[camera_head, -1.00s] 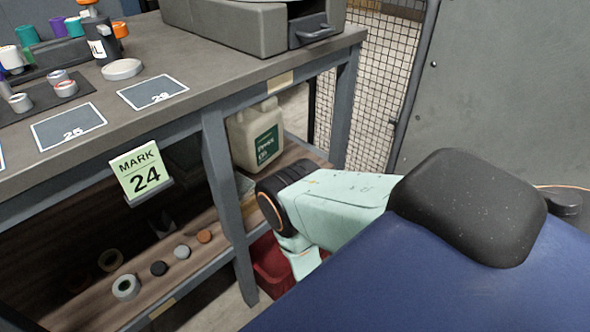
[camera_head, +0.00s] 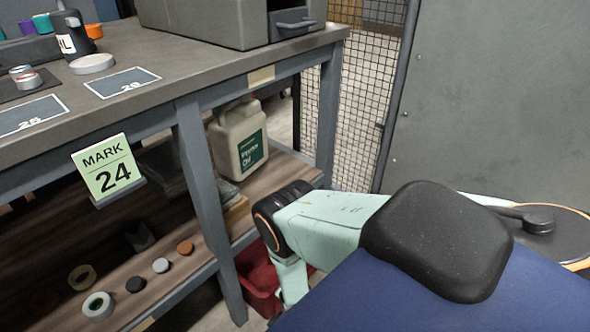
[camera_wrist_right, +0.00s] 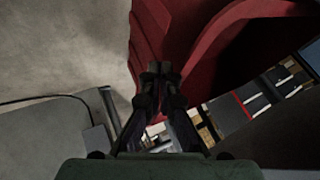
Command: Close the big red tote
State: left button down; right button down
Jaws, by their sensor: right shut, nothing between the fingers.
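The big red tote (camera_head: 257,281) stands low at the end of the workbench in the head view, largely hidden behind my right arm and a bench leg. In the right wrist view the red tote (camera_wrist_right: 165,35) fills the top middle, with ribbed red walls and a dark hollow on its right side. I cannot clearly tell lid from wall there. My right gripper (camera_wrist_right: 160,69) is shut and empty, its fingertips close to or against the red wall; contact cannot be told. In the head view its fingers are hidden below the arm. My left gripper is not in view.
The workbench (camera_head: 200,85) with its lower shelf (camera_head: 150,287) fills the left. A cream jug (camera_head: 238,140) and small round pieces sit on that shelf. A mesh fence (camera_head: 358,110) and grey panel (camera_head: 490,90) stand behind. Bare floor (camera_wrist_right: 60,45) lies left of the tote.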

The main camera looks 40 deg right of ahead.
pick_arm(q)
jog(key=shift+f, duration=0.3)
pick_arm(e)
jog(key=shift+w, duration=0.7)
